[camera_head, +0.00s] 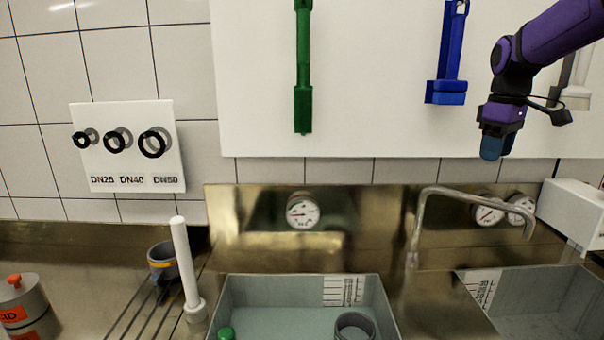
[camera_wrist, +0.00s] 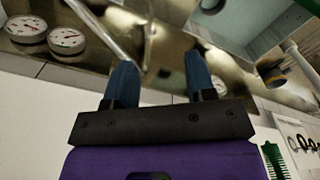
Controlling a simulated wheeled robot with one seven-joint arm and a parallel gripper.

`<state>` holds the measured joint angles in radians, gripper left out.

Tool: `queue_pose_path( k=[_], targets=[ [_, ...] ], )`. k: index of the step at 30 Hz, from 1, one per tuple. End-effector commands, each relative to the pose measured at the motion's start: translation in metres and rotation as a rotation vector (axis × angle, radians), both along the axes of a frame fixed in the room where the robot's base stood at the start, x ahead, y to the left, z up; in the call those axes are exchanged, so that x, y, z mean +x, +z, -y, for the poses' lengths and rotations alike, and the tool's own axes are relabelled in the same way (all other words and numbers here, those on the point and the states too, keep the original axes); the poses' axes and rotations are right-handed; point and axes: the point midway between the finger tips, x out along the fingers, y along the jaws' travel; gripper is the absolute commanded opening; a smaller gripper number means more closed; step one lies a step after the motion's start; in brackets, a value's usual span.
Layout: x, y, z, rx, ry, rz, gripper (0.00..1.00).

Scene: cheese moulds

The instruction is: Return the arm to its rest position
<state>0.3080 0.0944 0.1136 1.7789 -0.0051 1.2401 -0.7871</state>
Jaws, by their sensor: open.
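My purple arm reaches in from the upper right in the head view. My gripper (camera_head: 495,148) hangs in front of the white wall board, with its blue fingertips pointing down. In the wrist view my gripper (camera_wrist: 162,82) shows two blue fingers spread apart with nothing between them. Beyond the fingers are the metal splashback and the curved tap. Nothing is held.
A green tool (camera_head: 303,70) and a blue tool (camera_head: 447,60) hang on the white board (camera_head: 375,60). A curved tap (camera_head: 425,215) stands below my gripper, between a grey basin (camera_head: 230,295) and a second basin (camera_head: 540,285). A white post (camera_head: 184,262) stands on the left.

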Motion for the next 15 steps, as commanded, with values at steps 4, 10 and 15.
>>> queue_pose_path(
  k=[4,10,15],
  targets=[
    [-0.046,0.016,-0.027,-0.018,-0.084,0.064,0.50],
    [-0.107,0.023,-0.055,-0.020,-0.204,0.154,0.50],
    [-0.159,0.019,-0.073,0.000,-0.304,0.230,0.50]
  ],
)
